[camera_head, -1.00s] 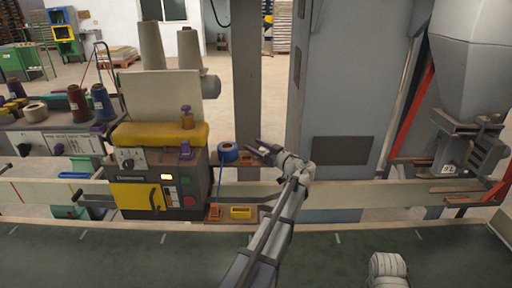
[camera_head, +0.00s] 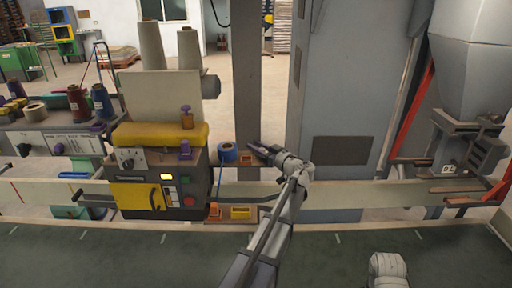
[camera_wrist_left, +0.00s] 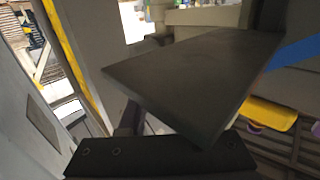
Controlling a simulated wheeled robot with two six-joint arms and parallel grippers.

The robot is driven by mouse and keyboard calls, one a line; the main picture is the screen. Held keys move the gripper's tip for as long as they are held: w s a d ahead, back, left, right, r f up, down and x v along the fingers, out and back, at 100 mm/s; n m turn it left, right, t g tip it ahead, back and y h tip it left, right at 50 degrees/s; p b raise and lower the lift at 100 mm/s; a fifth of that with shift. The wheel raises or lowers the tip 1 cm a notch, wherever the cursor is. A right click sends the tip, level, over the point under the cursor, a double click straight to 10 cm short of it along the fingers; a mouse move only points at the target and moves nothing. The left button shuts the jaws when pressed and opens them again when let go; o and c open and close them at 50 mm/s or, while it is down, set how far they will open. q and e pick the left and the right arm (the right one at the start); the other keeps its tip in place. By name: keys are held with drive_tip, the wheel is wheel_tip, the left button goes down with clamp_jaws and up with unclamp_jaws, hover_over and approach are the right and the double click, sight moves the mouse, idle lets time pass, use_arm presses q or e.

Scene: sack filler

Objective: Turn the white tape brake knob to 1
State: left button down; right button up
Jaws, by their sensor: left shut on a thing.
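My left gripper (camera_head: 257,147) reaches in beside the dark upright post, just right of the blue tape roll (camera_head: 228,152). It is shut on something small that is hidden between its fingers. In the left wrist view a dark finger plate (camera_wrist_left: 195,80) fills the middle and covers what is held. I cannot make out a white tape brake knob or its numbers in either view. My right gripper is out of view.
The sewing machine (camera_head: 158,182) with its yellow cover stands left of my left arm. A yellow bin (camera_head: 241,212) sits below the tape roll. A grey cabinet (camera_head: 340,90) stands behind my arm, a hopper (camera_head: 470,70) at the right. The green belt (camera_head: 130,260) in front is largely clear.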

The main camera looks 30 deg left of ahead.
use_arm(q)
drive_tip(key=shift+m+t+h, duration=0.4)
drive_tip(key=shift+m+t, duration=0.3)
drive_tip(key=shift+t, duration=0.4)
drive_tip(key=shift+w+d+m+t+h, duration=0.15)
drive_tip(key=shift+w+m+t+h, duration=0.25)
drive_tip(key=shift+m+t, duration=0.45)
drive_tip(key=c, duration=0.6)
unclamp_jaws()
drive_tip(key=shift+s+d, duration=0.1)
drive_tip(key=v, duration=0.7)
drive_tip(key=shift+s+d, duration=0.2)
drive_tip(key=shift+d, duration=0.05)
